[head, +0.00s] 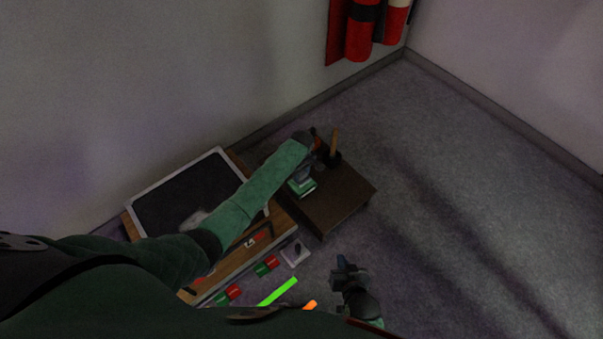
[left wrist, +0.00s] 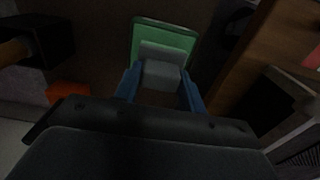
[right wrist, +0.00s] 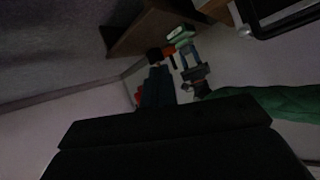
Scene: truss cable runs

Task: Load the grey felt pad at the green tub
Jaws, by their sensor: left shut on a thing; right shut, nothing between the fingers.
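The green tub (head: 301,188) sits on the low dark brown table, and it also shows in the left wrist view (left wrist: 191,38). My left gripper (head: 305,172) reaches over the table to the tub. In the left wrist view its blue fingers are shut on the grey felt pad (left wrist: 162,74), which lies in front of the tub's green face. I cannot tell whether pad and tub touch. My right gripper (head: 343,268) is shut and empty, low over the floor in front of the table. The right wrist view also shows the tub (right wrist: 180,37) beside the left fingers.
The low brown table (head: 340,205) also bears a dark holder with an upright wooden handle (head: 334,142). A wooden bench with a dark, light-rimmed panel (head: 185,190) stands at left. Red-and-green blocks (head: 266,266) lie along its front. Floor at right is clear.

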